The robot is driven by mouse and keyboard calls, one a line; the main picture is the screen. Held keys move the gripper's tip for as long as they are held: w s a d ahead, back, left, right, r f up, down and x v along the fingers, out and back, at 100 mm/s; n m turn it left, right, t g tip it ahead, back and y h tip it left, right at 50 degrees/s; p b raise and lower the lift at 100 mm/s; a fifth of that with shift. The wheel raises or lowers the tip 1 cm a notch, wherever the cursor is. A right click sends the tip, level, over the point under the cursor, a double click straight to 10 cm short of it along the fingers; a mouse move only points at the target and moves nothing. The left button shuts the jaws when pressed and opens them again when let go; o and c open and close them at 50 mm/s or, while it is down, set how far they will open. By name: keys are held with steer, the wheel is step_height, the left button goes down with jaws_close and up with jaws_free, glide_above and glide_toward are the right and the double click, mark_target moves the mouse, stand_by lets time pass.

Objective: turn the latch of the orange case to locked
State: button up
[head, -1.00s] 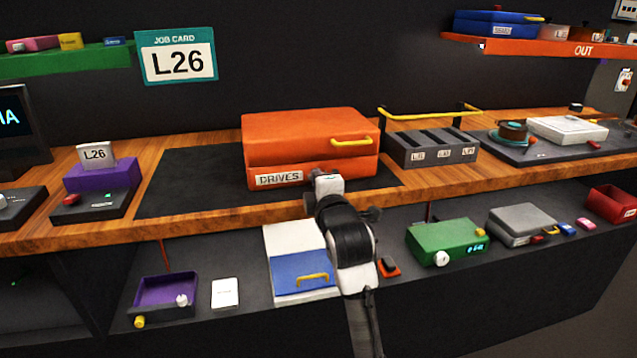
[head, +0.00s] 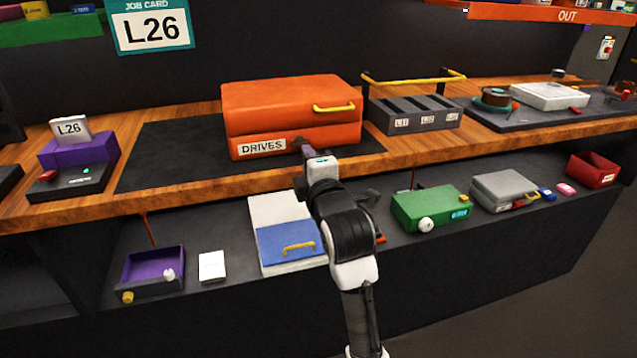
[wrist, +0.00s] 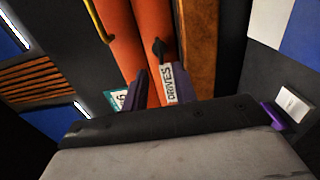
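The orange case (head: 290,105) sits closed on the dark mat on the bench, with a yellow handle (head: 334,107) on its lid and a DRIVES label on its front. It fills the middle of the wrist view (wrist: 118,30). A small dark latch (wrist: 158,48) shows at the seam there, beside the label (wrist: 169,84). My gripper (wrist: 160,70) is open and empty, its two dark fingers apart in front of the case, with the latch just beyond the fingertips.
The wooden bench edge (head: 200,183) runs below the case. A grey slotted rack (head: 415,115) with a yellow rail stands close on the right. A purple block (head: 78,150) with an L26 card is on the left. A lower shelf holds a blue-fronted box (head: 290,245) and a green device (head: 430,208).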

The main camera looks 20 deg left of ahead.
steer(key=v, duration=0.7)
steer(key=shift+s+d+b, duration=0.25)
steer(key=shift+s+b, duration=0.1)
steer(key=shift+a, duration=0.1)
